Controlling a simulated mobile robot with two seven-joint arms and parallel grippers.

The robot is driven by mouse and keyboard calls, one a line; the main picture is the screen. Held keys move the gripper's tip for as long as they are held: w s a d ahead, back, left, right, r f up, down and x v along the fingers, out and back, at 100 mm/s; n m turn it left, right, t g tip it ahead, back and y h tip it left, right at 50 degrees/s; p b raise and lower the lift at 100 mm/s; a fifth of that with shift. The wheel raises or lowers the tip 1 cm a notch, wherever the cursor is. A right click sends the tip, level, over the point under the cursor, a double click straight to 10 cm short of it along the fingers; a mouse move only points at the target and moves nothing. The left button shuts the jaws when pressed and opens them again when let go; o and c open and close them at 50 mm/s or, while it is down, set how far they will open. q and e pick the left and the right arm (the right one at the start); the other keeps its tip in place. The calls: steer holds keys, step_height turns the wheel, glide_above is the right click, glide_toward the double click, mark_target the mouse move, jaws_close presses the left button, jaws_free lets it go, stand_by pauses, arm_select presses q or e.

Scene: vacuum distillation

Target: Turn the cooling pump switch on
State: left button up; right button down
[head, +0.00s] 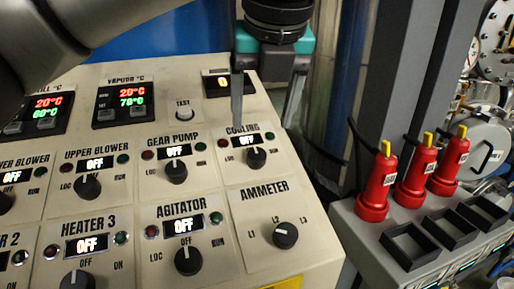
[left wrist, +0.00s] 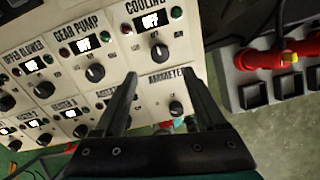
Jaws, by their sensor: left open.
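The cooling pump switch is a black round knob (head: 256,158) on the panel part labelled COOLING, and its display (head: 246,140) reads OFF. The knob also shows in the left wrist view (left wrist: 159,51), just beyond and between the fingertips. My left gripper (head: 262,122) is open and empty. Its two fingers point down at the panel, above the COOLING label and apart from the knob. In the left wrist view the fingers (left wrist: 158,78) stand spread on either side of the line to the knob. My right gripper is in neither view.
Neighbouring knobs are GEAR PUMP (head: 176,172), AGITATOR (head: 188,260) and AMMETER (head: 285,235). A red vapour display (head: 124,101) sits higher up. Red plugs (head: 416,170) stand on a grey box (head: 400,247) to the right. A grey post (head: 385,80) rises behind it.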

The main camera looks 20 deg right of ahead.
mark_target(257, 154)
arm_select(q)
steer(key=x, duration=0.9)
steer(key=shift+r, duration=0.1)
jaws_close()
